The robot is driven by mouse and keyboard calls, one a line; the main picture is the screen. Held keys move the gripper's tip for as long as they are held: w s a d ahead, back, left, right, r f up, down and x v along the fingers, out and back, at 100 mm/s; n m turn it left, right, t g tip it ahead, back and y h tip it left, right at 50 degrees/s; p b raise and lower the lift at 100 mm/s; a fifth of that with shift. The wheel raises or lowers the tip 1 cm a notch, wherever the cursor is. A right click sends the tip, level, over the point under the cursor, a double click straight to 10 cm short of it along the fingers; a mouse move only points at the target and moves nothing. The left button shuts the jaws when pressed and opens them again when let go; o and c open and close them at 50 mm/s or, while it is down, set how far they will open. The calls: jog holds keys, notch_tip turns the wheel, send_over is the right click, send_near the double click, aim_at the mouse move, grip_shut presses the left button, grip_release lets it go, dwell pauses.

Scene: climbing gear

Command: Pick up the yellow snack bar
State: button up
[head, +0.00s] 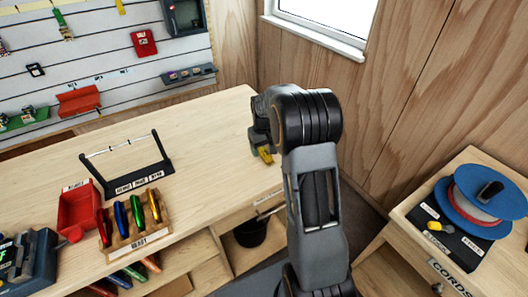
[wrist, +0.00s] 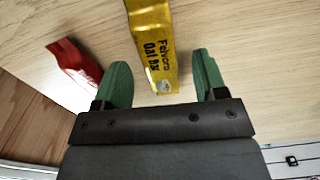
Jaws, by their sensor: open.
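The yellow snack bar (wrist: 152,45) lies on the wooden counter in the wrist view, with "Oat Bar" printed on it. Its near end reaches into the space between the two green fingers of my gripper (wrist: 161,68), and its far end runs out of the top of the picture. My gripper is open and holds nothing. In the head view my gripper (head: 256,146) is over the counter's right end, and a small yellow part of the bar (head: 266,156) shows beside it; my arm hides the rest.
A red item (wrist: 75,62) lies left of the bar in the wrist view. In the head view a red bin (head: 78,208), a rack of coloured carabiners (head: 132,240) and a black-framed stand (head: 128,165) occupy the counter's left part. The counter (head: 215,150) between them and my gripper is clear.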

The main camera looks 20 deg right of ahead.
jog(key=shift+f, duration=0.5)
jog(key=shift+c, duration=0.4)
jog(key=c, duration=0.9)
jog(key=shift+c, duration=0.2)
jog(key=shift+r, duration=0.15)
